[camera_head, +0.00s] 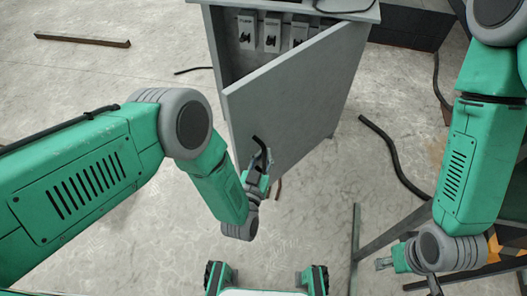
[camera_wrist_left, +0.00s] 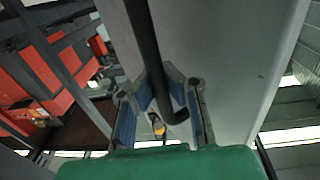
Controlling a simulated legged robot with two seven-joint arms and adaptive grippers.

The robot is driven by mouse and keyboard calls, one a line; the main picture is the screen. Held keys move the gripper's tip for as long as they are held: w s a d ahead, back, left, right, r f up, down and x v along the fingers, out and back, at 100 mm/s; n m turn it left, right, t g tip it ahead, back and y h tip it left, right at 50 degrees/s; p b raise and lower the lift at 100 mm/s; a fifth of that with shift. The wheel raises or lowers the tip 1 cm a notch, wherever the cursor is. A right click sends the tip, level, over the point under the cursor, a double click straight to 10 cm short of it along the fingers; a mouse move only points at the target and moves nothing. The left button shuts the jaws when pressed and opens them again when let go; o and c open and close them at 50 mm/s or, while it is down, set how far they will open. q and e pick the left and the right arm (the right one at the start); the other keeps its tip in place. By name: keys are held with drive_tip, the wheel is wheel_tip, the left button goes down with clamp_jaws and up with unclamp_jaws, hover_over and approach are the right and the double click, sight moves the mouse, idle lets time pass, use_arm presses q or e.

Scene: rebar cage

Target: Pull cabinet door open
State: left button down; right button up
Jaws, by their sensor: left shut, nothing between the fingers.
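The grey cabinet (camera_head: 325,112) stands at top centre in the head view, with its door (camera_head: 285,95) swung partly open. A black bar handle (camera_head: 259,143) is on the door's outer face, near its lower free edge. My left gripper (camera_head: 263,160) is at this handle, its fingers shut. In the left wrist view the dark handle (camera_wrist_left: 146,45) runs down along the pale door (camera_wrist_left: 215,60) and its hooked end lies between the bent fingers of my gripper (camera_wrist_left: 161,85); a firm grip on it does not show. My right gripper (camera_head: 392,264) is low at the right, away from the cabinet; its finger opening is unclear.
Several switch units (camera_head: 271,32) show inside the cabinet. A dark curved hose (camera_head: 393,160) lies on the floor to the right, near metal bars (camera_head: 395,232). A brown beam (camera_head: 82,40) lies at the far left. The floor left of the door is largely clear.

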use_arm(q)
drive_tip(key=shift+s+a+f, duration=0.25)
drive_tip(key=shift+s+a, duration=0.05)
drive_tip(key=shift+a, duration=0.05)
drive_tip(key=c, duration=1.6)
unclamp_jaws()
drive_tip(key=shift+r, duration=0.1)
drive_tip(key=shift+o, duration=0.2)
drive_tip(key=shift+s, duration=0.1)
drive_tip(key=v, duration=0.7)
drive_tip(key=shift+s+a, duration=0.2)
